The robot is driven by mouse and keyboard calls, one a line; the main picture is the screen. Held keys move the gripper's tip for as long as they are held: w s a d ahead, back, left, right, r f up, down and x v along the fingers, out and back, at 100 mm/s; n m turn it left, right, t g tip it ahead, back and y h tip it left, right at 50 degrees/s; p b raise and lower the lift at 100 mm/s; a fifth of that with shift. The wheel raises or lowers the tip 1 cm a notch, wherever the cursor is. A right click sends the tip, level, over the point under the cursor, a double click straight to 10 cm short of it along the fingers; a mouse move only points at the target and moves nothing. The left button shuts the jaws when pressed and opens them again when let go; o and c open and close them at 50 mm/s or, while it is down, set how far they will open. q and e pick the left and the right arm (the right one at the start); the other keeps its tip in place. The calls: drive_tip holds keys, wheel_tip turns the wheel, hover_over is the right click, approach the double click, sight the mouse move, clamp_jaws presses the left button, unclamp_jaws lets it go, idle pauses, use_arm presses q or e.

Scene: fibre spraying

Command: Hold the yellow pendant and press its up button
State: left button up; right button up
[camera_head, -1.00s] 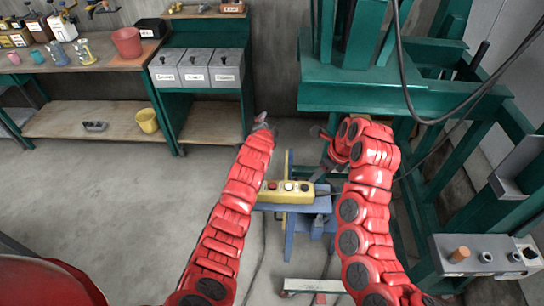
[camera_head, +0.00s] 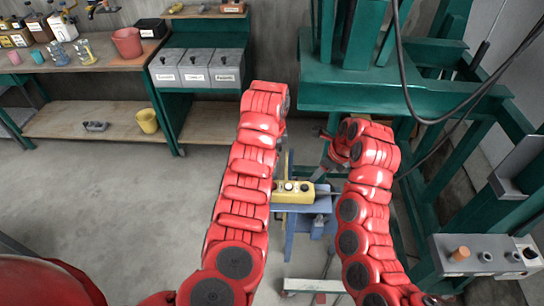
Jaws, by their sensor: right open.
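The yellow pendant (camera_head: 312,197) lies on a small blue stand (camera_head: 322,207) between my two arms. Light and dark buttons show on its top, too small to tell which is the up button. My left arm covers the pendant's left end. My left gripper is hidden behind its own arm. My right gripper (camera_head: 326,166) is small, grey and partly hidden by its red wrist. It is open, above and beyond the pendant's right part, apart from it.
A green steel frame (camera_head: 385,95) stands close behind and right of my right arm. A grey control box (camera_head: 470,265) is at lower right. A dark cable (camera_head: 405,85) hangs at upper right. A workbench (camera_head: 85,55) stands at upper left. The floor at left is clear.

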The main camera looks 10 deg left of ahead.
sight(272, 190)
use_arm(q)
wheel_tip(272, 190, down, 16)
drive_tip(key=shift+r, duration=0.15)
idle(0.3)
drive_tip(key=c, duration=1.5)
drive_tip(key=shift+c, duration=0.2)
use_arm(e)
clamp_jaws()
idle(0.5)
